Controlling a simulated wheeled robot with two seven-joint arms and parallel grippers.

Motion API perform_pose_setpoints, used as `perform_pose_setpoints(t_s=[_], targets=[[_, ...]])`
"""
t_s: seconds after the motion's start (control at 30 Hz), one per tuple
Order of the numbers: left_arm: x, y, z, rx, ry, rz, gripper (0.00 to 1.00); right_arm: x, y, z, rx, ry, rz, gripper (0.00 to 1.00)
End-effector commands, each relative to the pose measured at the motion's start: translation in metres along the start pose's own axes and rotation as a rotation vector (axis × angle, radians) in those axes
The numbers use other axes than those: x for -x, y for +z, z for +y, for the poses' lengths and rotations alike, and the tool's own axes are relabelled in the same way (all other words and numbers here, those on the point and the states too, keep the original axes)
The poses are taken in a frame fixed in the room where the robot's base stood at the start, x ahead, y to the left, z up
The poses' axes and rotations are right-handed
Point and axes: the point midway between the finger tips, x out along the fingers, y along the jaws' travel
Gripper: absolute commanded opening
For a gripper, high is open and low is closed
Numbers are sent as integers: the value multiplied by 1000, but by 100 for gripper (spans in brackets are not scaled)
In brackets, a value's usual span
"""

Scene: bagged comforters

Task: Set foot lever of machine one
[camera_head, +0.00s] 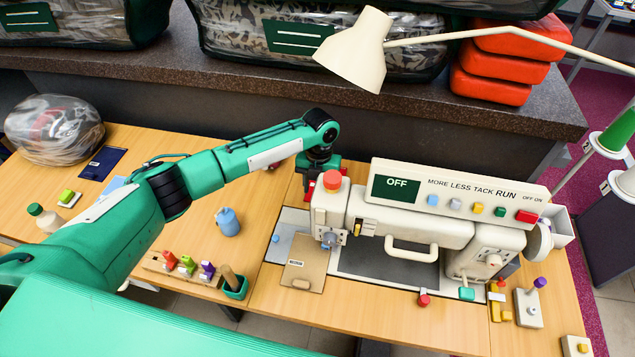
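The cream sewing machine (410,235) stands on the right part of the wooden table, with a panel (455,195) reading OFF and "MORE LESS TACK RUN". At its left end is the needle head with a red knob (332,179) on top. My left arm comes in from the left, and its gripper (312,180) points down just behind and left of that head, close to the red knob. The fingertips are mostly hidden behind the head, so I cannot tell their opening or any contact. I cannot make out the foot lever; that side of the head is partly covered. My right gripper is not in view.
A lamp (362,50) overhangs the table. Behind, a dark ledge (250,75) carries bagged comforters and red folded bundles (505,60). A blue bottle (228,222), a rack of coloured pegs (186,268) and a clear bag (54,130) stand on the table's left part.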

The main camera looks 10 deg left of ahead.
Motion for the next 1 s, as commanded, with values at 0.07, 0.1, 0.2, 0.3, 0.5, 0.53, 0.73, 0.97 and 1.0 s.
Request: perform_pose_setpoints(t_s=[0.07, 0.1, 0.2, 0.3, 0.5, 0.53, 0.73, 0.97, 1.0], targets=[[2, 1, 0, 1, -1, -4, 55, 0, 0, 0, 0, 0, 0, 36], [2, 2, 0, 2, -2, -5, 55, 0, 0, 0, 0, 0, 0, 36], [3, 3, 0, 2, -2, -8, 55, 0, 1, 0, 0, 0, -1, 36], [4, 3, 1, 3, -3, -9, 55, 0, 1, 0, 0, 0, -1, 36], [23, 4, 1, 3, -3, -13, 55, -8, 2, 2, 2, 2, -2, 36], [28, 4, 1, 2, -4, -14, 55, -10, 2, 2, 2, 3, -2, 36], [61, 2, 1, 3, -3, -12, 55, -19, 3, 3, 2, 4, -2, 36], [78, 0, 1, 2, -2, -8, 55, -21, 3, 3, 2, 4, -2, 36], [79, 0, 1, 2, -2, -8, 55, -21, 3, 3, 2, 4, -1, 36]])
